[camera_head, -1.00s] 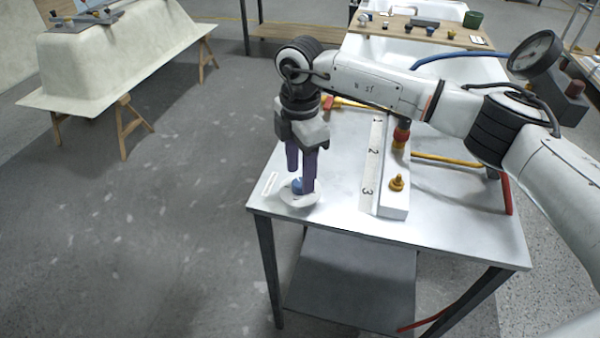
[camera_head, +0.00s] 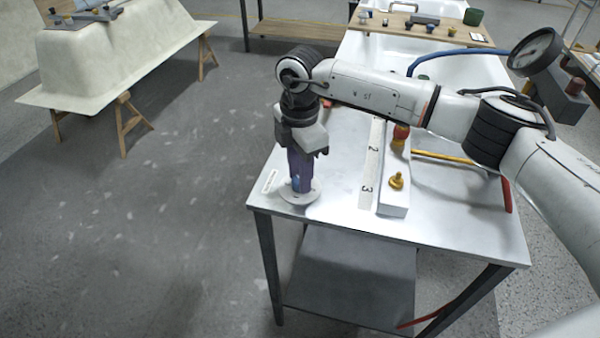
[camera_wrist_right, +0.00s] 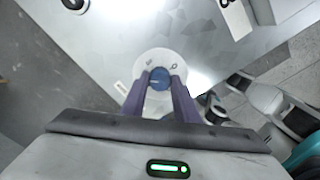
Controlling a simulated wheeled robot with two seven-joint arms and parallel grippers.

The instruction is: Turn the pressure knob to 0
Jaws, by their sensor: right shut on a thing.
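The pressure knob is a small blue knob (camera_wrist_right: 159,78) on a round white dial plate (camera_wrist_right: 147,62) with dark marks. The plate (camera_head: 300,197) lies near the front left corner of the metal table. My right gripper (camera_head: 301,188) points straight down over it, its purple fingers shut on the blue knob. In the right wrist view the fingers (camera_wrist_right: 160,84) stand on either side of the knob. My left gripper is not in view.
A white block with yellow and red fittings (camera_head: 396,182) and a strip numbered 2 and 3 (camera_head: 368,175) stand right of the knob. The table's left edge is close to the plate.

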